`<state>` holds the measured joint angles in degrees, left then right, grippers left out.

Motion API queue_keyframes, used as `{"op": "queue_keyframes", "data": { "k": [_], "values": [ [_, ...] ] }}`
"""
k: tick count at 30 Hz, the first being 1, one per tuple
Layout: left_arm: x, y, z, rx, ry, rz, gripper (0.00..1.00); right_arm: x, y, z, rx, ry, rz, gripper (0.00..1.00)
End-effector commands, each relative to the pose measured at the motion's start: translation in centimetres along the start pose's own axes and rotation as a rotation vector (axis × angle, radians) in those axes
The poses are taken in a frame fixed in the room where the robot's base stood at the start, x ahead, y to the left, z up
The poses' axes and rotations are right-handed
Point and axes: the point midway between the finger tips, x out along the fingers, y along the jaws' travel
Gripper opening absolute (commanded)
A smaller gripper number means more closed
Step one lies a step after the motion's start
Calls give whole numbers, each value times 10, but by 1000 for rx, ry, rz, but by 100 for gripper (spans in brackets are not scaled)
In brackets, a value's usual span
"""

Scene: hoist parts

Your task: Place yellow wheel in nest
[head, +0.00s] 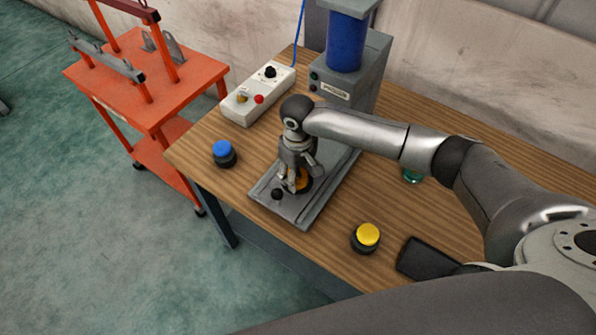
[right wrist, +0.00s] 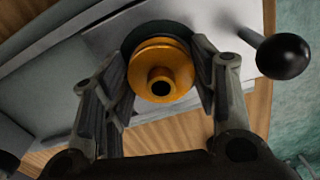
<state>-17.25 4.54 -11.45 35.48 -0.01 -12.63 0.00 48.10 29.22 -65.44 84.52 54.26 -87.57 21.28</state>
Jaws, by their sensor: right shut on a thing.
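The yellow wheel (right wrist: 165,68), orange-yellow with a hub and centre hole, is between the fingers of my right gripper (right wrist: 158,88) in the right wrist view. The fingers are shut on it from both sides. A dark round nest (right wrist: 131,47) shows behind the wheel; I cannot tell whether the wheel is fully seated in it. In the head view, my right gripper (head: 296,184) points down at the grey fixture plate (head: 312,212), with part of the wheel (head: 305,181) showing. My left gripper is not in view.
A black ball knob (head: 277,194) stands close to the gripper on the plate. A blue-topped button (head: 224,153), a yellow-topped button (head: 366,238), a white control box (head: 259,95) and a dark flat object (head: 427,257) are on the wooden table. An orange cart (head: 150,80) stands left.

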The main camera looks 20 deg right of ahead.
Motion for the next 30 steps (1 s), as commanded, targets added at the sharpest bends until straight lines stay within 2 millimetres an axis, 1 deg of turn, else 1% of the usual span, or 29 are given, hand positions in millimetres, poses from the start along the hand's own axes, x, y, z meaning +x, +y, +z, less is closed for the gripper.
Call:
{"op": "queue_keyframes", "data": {
  "k": [5,9,10,14,25,28,30],
  "values": [
    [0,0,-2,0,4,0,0,-1,0,-1,0,3,0,10],
    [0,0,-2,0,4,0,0,2,0,-1,0,2,-1,10],
    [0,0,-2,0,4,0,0,2,0,0,0,0,0,58],
    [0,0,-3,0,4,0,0,2,0,0,0,0,0,74],
    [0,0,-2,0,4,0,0,0,0,0,0,1,0,75],
    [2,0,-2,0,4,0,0,-8,0,-1,1,2,-1,75],
    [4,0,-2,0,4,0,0,-19,0,-1,0,3,-1,75]
  ]
}}
